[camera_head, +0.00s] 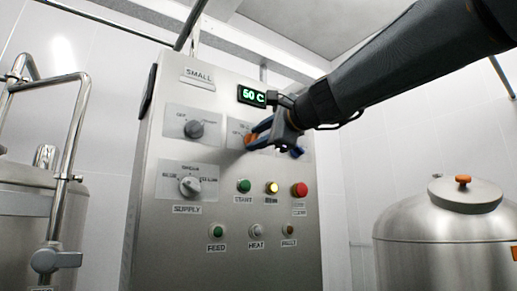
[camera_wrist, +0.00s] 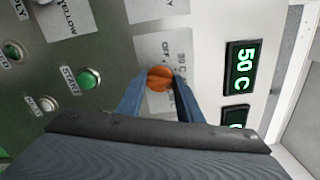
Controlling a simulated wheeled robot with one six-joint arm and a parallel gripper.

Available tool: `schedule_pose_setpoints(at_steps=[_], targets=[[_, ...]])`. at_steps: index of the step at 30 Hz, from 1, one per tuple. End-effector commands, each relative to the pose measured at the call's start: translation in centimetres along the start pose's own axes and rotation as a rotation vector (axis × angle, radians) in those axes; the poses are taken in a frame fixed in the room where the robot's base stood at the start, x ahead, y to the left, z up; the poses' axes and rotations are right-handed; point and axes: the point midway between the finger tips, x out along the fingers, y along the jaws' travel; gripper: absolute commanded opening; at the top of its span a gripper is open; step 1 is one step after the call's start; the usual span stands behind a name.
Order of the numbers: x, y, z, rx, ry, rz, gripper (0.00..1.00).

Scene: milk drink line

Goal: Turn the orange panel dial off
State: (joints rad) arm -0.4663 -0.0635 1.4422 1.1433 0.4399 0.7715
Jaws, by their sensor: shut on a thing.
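The orange panel dial (camera_wrist: 160,78) sits on a pale label plate (camera_wrist: 165,45) on the steel control panel (camera_head: 150,235). In the head view only a sliver of the orange dial (camera_head: 249,138) shows beside my fingers. My gripper (camera_wrist: 160,84) is shut on the orange dial, with one blue finger on each side of it. It also shows in the head view (camera_head: 254,136), reaching in from the upper right. The dial's pointer direction is hard to make out. The label near it reads OFF and 50 C in part.
A green display (camera_head: 252,96) reads 50 C above the dial. A dark dial (camera_head: 194,129) and a grey supply dial (camera_head: 190,186) are at left. Green (camera_head: 244,186), yellow (camera_head: 272,188) and red (camera_head: 299,190) buttons sit below. Steel tanks stand left (camera_head: 25,215) and right (camera_head: 440,225).

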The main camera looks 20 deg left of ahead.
Motion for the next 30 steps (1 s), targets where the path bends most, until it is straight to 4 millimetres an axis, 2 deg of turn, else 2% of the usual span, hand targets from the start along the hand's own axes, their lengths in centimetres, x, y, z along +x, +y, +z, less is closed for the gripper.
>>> schedule_pose_setpoints(at_steps=[30], targets=[[0.04, 0.38, -0.29, -0.966, 0.003, -0.007, 0.1]])
